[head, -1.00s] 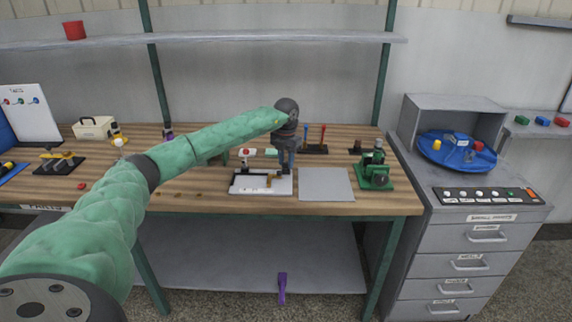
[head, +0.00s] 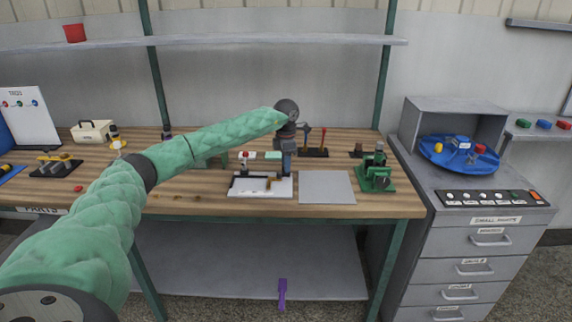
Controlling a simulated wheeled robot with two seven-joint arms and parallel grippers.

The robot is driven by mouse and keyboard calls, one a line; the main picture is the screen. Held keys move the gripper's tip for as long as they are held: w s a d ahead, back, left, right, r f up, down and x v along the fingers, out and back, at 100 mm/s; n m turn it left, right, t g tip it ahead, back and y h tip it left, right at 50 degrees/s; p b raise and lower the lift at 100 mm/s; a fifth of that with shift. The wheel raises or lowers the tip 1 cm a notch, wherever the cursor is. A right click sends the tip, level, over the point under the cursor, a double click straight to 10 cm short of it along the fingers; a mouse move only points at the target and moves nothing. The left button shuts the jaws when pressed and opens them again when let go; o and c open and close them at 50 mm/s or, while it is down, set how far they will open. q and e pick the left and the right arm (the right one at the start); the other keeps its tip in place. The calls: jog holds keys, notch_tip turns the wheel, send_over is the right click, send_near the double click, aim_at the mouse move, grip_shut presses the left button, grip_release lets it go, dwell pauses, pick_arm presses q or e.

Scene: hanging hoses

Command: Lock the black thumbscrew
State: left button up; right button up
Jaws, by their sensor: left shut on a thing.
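A white fixture plate (head: 245,193) lies on the wooden workbench, with a black bar and a small brass-coloured piece (head: 272,183) on it. My left arm reaches across from the left. Its gripper (head: 286,173) points down at the back right part of the plate and is shut on a small dark thing there, which seems to be the black thumbscrew. The fingers hide most of it, and its turn cannot be read at this size. My right gripper is not in view.
A bare grey mat (head: 326,187) lies right of the plate. A green device (head: 376,172) stands beyond it. Behind are a rack with upright levers (head: 313,150) and small blocks. A grey drawer cabinet (head: 480,240) with a blue round tray (head: 458,155) stands at the right.

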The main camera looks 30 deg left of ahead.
pick_arm(q)
jog(key=shift+r, duration=0.1)
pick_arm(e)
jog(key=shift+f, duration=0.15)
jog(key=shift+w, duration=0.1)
pick_arm(q)
jog(key=o, duration=1)
jog(key=shift+r, duration=0.45)
notch_tip(320, 180, up, 7)
jog(key=shift+f+b, duration=0.15)
jog(key=shift+b, duration=0.45)
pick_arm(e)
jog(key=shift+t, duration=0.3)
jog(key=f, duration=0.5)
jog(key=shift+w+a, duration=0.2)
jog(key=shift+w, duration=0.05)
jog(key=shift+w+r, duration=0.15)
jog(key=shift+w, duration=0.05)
